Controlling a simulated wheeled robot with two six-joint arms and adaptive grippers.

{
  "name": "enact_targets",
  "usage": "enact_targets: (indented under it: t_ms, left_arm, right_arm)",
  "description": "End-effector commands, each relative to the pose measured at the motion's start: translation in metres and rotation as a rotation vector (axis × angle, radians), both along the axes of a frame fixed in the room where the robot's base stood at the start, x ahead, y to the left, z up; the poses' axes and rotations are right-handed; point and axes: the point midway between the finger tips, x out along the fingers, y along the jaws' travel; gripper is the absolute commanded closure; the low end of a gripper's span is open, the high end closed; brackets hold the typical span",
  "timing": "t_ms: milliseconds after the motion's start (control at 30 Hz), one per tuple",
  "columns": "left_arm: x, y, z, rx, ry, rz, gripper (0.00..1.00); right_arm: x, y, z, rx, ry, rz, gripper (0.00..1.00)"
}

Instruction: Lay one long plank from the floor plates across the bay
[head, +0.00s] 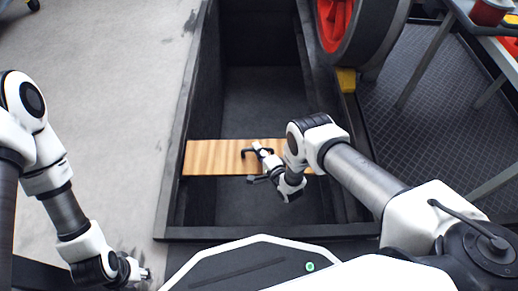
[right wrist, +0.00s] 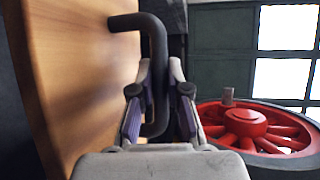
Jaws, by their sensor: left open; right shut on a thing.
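A light wooden plank (head: 215,158) lies crosswise over the dark bay (head: 262,95) in the head view. Its left end overlaps the inner side of the bay's left rim (head: 180,130); its right end is partly hidden by my right arm. I cannot tell whether it touches the rims. My right gripper (head: 262,168) is shut on the plank's black handle. In the right wrist view the plank (right wrist: 70,80) fills the left side, and the handle (right wrist: 153,45) runs down between the fingers (right wrist: 155,95). My left gripper (head: 138,272) is open and empty over the floor at lower left.
A large red wheel with a dark tyre (head: 370,35) stands at the bay's upper right; a red wheel (right wrist: 255,130) shows in the right wrist view. A yellow block (head: 346,80) sits below it. Dark patterned floor plates (head: 440,100) and a metal-legged table are at right. The left floor is clear.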

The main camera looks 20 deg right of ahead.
Motion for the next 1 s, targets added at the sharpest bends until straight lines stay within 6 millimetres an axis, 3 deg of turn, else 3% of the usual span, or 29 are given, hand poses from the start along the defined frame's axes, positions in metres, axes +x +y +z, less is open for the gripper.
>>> enact_targets:
  t_ms: [833, 867, 900, 933, 1000]
  left_arm:
    - [0.0003, 0.0001, -0.0063, 0.000, -0.001, 0.000, 0.58]
    - [0.0003, 0.0001, -0.0055, 0.000, -0.001, 0.000, 0.58]
    - [0.0003, 0.0001, -0.0054, 0.000, -0.001, 0.000, 0.58]
    - [0.0003, 0.0001, -0.0054, 0.000, -0.001, 0.000, 0.58]
    - [0.0003, 0.0001, -0.0054, 0.000, -0.001, 0.000, 0.58]
  right_arm:
    - [0.0015, 0.0009, -0.0049, 0.000, -0.005, 0.001, 1.00]
    - [0.0015, 0.0009, -0.0041, 0.000, -0.005, 0.001, 0.74]
    - [0.0015, 0.0008, -0.0040, 0.000, -0.005, 0.001, 0.60]
    - [0.0014, 0.0008, -0.0041, 0.000, -0.005, 0.001, 0.56]
    - [0.0012, 0.0009, -0.0044, 0.001, -0.004, 0.001, 0.56]
